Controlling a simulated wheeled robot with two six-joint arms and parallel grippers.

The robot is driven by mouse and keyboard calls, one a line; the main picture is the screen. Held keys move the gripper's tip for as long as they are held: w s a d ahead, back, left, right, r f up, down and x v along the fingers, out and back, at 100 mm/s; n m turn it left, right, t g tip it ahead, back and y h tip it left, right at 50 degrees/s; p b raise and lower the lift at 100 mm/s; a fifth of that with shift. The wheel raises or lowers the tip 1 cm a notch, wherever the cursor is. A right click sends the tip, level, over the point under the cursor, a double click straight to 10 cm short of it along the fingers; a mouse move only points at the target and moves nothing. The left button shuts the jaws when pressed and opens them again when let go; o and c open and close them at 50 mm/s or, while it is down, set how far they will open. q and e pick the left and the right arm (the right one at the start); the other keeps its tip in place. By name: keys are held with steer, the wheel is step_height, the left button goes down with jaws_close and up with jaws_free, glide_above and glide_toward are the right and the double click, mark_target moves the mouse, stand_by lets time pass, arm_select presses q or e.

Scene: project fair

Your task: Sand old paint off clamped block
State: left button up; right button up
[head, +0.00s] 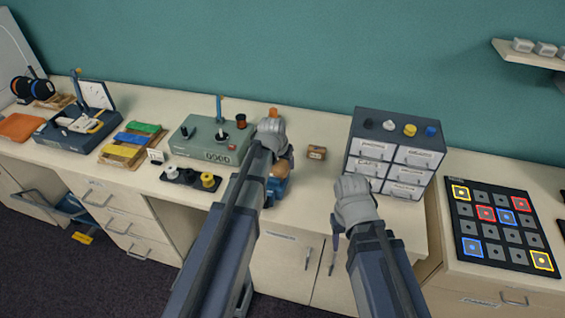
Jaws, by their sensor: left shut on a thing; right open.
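My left gripper (271,124) is over the back of the counter and shut on a small orange piece (273,112), which shows just past its fingers. I cannot tell whether this is a sanding block. A blue and brown thing (279,184), perhaps the clamp with its block, stands just right of my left forearm and is mostly hidden by it. Its painted face cannot be made out. My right gripper (351,184) is open and empty in front of the drawer cabinet.
A drawer cabinet (393,157) with coloured knobs on top stands behind my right gripper. A small brown box (316,152) sits left of it. A green-grey device (207,138) stands left of my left gripper. A black board with coloured squares (498,226) lies far right.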

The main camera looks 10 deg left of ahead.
arm_select(q)
steer(key=shift+r+p, duration=2.75)
steer(key=shift+r, duration=0.2)
step_height(320, 180, up, 3)
steer(key=p, duration=0.3)
steer(key=shift+f, duration=0.1)
